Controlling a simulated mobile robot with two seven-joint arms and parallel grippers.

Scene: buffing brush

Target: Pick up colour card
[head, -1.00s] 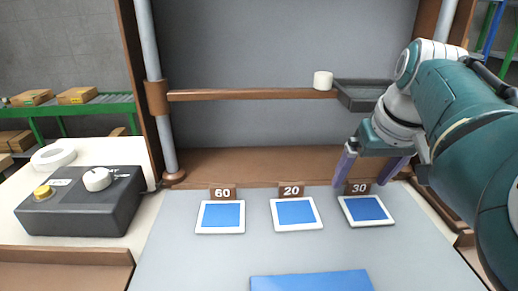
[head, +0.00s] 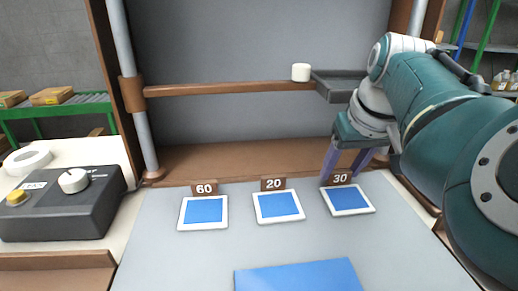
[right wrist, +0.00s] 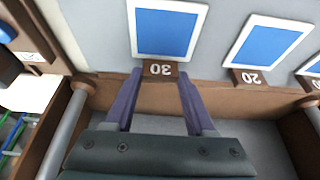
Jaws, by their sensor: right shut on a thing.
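Three colour cards, blue panels in white frames, lie in a row on the grey worktop. The left card (head: 203,212) has a brown 60 tag behind it, the middle card (head: 279,206) a 20 tag, and the right card (head: 347,200) a 30 tag (head: 340,178). My right gripper (head: 342,173) is at the far edge of the right card. In the right wrist view its fingers (right wrist: 160,76) are shut on the 30 tag (right wrist: 160,70), one on each side, and the right card (right wrist: 168,30) lies just beyond. My left gripper is not in view.
A larger blue panel (head: 298,275) lies at the front. A dark box with a white dial (head: 62,205) stands at the left. A wooden rail (head: 230,88) and a small grey tray (head: 339,87) are above the worktop. The worktop between cards and panel is clear.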

